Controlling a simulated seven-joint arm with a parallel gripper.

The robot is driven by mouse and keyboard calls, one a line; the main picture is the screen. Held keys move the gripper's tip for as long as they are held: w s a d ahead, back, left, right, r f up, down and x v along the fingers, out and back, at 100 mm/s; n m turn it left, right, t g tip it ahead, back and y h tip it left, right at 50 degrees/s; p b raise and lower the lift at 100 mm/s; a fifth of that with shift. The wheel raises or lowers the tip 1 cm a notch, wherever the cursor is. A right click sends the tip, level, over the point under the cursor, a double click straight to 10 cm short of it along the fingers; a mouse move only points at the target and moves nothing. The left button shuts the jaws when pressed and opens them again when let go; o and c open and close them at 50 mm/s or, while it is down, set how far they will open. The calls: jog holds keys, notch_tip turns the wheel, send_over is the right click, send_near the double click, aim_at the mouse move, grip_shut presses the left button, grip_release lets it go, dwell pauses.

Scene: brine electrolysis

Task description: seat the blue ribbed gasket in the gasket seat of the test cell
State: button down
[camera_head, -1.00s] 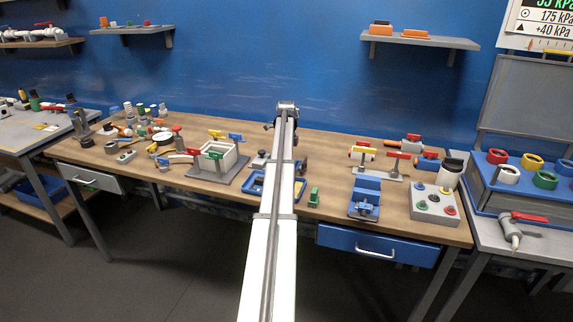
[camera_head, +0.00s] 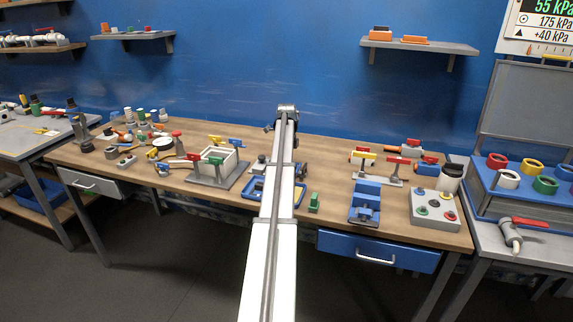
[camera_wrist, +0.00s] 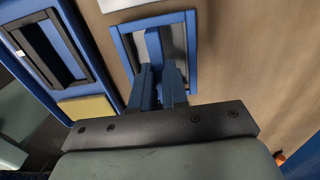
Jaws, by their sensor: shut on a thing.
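My gripper (camera_wrist: 160,88) is shut in the wrist view, its fingers close together on part of a blue rectangular frame, which looks like the blue gasket (camera_wrist: 191,50). Its ribs are too small to make out. The frame is above or near the wooden bench; the height gap is unclear. In the head view my own arm hides the gripper and gasket. An open pale box on a grey plate (camera_head: 201,177), with coloured levers around it, stands left of my arm and looks like the test cell. Its gasket seat cannot be made out.
A blue tray (camera_wrist: 72,84) holding a black rectangular frame (camera_wrist: 50,52) and a yellow piece (camera_wrist: 88,108) lies at left in the wrist view. In the head view, a green block (camera_head: 314,203) and a blue vise-like fixture (camera_head: 364,204) stand right of my arm.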

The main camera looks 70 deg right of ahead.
notch_tip(320, 180, up, 9)
jog(key=w, duration=0.1)
jog(key=w+a+r, duration=0.2)
jog(key=w, duration=0.5)
jog(key=w+a+r, duration=0.2)
jog(key=w, duration=0.6)
jog(key=w+a+r, duration=0.1)
jog(key=w+a, duration=0.4)
jog(key=w, duration=0.6)
jog(key=shift+d+f, duration=0.15)
jog(key=shift+f, duration=1.95)
jog(key=shift+d+f, duration=0.1)
jog(key=shift+f, duration=2)
jog(key=shift+f, duration=0.2)
jog(key=c, duration=1.1)
grip_release()
jog(key=shift+c, duration=0.2)
